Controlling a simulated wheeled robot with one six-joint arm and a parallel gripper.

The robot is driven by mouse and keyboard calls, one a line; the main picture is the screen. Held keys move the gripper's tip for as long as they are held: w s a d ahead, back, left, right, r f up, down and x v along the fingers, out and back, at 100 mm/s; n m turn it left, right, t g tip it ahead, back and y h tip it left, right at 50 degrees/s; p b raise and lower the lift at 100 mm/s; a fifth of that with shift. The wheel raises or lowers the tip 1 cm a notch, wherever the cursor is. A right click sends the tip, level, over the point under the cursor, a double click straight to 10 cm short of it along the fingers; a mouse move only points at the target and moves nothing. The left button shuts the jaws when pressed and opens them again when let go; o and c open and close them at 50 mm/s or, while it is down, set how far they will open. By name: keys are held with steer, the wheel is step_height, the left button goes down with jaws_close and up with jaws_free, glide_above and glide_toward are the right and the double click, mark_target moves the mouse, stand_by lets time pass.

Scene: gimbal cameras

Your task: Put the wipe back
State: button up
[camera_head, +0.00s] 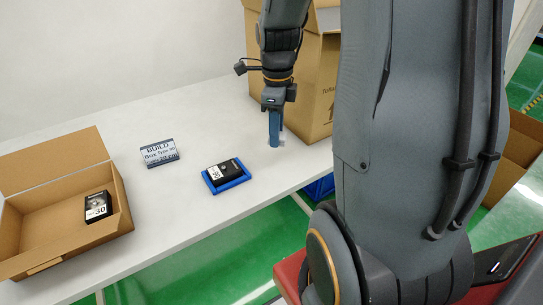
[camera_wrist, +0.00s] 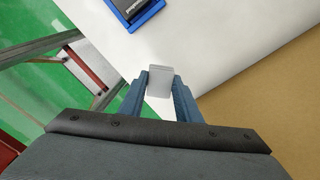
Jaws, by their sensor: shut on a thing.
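My gripper (camera_head: 275,141) is low over the white table, just in front of the tall cardboard box. In the wrist view my gripper (camera_wrist: 160,88) is shut on a small whitish wipe (camera_wrist: 159,80), held between the blue fingertips. In the head view a bit of the wipe (camera_head: 282,143) shows beside the fingers. Whether the wipe touches the table is hard to tell.
A blue tray (camera_head: 213,189) holding a black device (camera_head: 224,170) lies left of my gripper. A tall cardboard box (camera_head: 312,88) stands close behind it. Table space between is clear.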

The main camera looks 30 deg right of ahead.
mark_target(276, 165)
steer(key=shift+f+p, duration=0.65)
steer(key=shift+f, duration=3.75)
steer(key=o, duration=1)
steer(key=shift+f, duration=0.1)
steer(key=shift+o, duration=0.5)
